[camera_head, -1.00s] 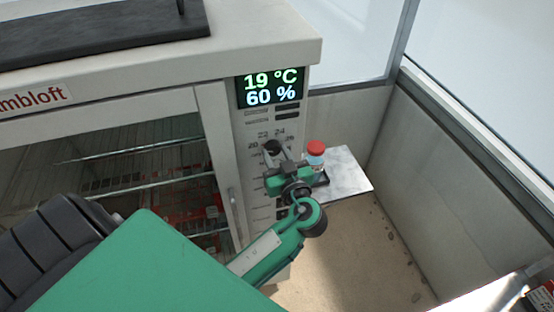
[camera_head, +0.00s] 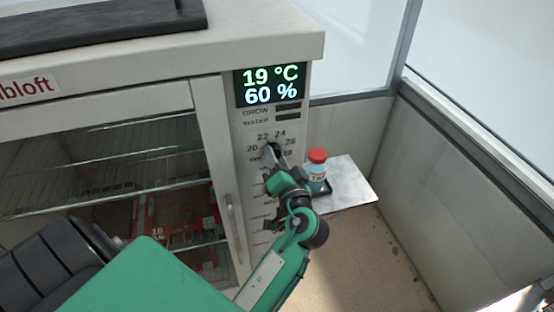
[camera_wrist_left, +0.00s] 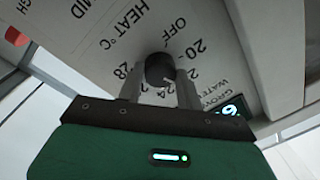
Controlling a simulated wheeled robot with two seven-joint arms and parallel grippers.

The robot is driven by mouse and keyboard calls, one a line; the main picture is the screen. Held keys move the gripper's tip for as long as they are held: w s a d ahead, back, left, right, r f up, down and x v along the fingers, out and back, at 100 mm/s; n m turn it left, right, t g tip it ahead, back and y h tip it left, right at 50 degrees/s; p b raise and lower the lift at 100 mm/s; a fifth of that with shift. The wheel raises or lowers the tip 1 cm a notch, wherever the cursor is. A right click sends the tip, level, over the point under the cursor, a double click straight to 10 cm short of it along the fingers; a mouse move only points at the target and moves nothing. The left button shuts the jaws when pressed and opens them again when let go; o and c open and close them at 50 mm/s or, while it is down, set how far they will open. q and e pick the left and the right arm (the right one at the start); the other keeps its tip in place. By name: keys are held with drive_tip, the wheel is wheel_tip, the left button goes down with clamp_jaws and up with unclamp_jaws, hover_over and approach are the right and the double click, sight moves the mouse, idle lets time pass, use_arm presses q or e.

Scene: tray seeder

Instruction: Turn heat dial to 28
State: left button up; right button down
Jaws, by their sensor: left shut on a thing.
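The heat dial (camera_wrist_left: 160,70) is a round black knob on the cabinet's pale front panel, ringed by the marks OFF, 20, 22, 24 and 28. My left gripper (camera_wrist_left: 160,88) is shut on the dial, one finger on each side of it in the left wrist view. In the head view the gripper (camera_head: 273,160) reaches the panel below the display and hides most of the dial. The display (camera_head: 270,86) reads 19 °C and 60 %. Which mark the dial points to cannot be told. My right gripper is not in view.
The cabinet's glass door, with a vertical handle (camera_head: 235,228), is left of the panel. A small red-capped bottle (camera_head: 317,170) stands on a metal shelf (camera_head: 352,186) close to the right of my gripper. A wall (camera_head: 455,195) closes the right side.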

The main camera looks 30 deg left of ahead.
use_arm(q)
drive_tip(key=shift+s+a+m+t+h+p, duration=0.3)
drive_tip(key=shift+m+p, duration=1.05)
drive_tip(key=shift+m, duration=3.7)
drive_tip(key=shift+w+d+m+g+h+p, duration=0.35)
drive_tip(key=shift+m+p, duration=0.95)
drive_tip(key=shift+m, duration=3.8)
drive_tip(key=shift+s+a+m+t+h+p, duration=0.35)
drive_tip(key=shift+m+p, duration=1)
drive_tip(key=shift+m, duration=3.7)
drive_tip(key=shift+w+d, duration=0.1)
drive_tip(key=shift+d, duration=0.1)
drive_tip(key=o, duration=1)
